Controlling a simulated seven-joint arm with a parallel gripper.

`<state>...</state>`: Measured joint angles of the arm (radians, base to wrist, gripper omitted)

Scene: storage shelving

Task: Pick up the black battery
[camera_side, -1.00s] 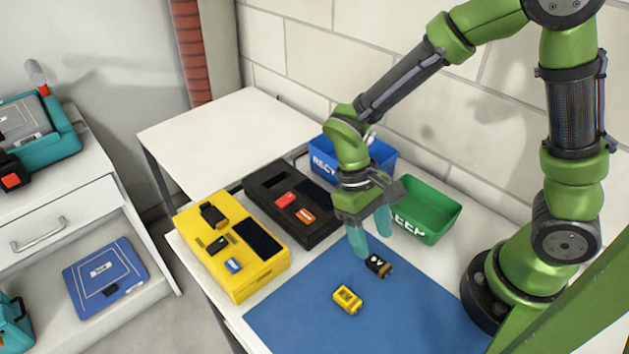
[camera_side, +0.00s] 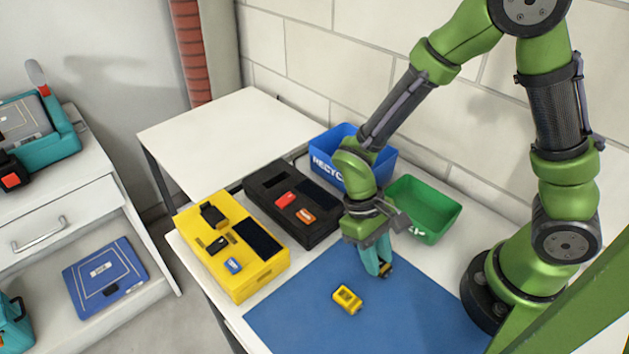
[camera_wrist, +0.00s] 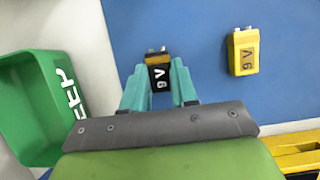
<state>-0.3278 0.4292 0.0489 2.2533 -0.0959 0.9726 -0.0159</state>
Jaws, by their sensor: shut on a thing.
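The black battery (camera_wrist: 159,75) has a gold top end, two terminals and "9 V" on its face. In the wrist view it sits between the two teal fingers of my gripper (camera_wrist: 160,82), which are shut on it. In the side view my gripper (camera_side: 378,270) is low over the blue mat (camera_side: 410,310), and the fingers hide most of the battery (camera_side: 386,269). I cannot tell whether the battery still touches the mat. A yellow 9 V battery (camera_side: 347,299) lies apart on the mat and also shows in the wrist view (camera_wrist: 243,51).
A green bin (camera_side: 437,225) and a blue recycle bin (camera_side: 330,170) stand behind. The front of the mat is clear.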

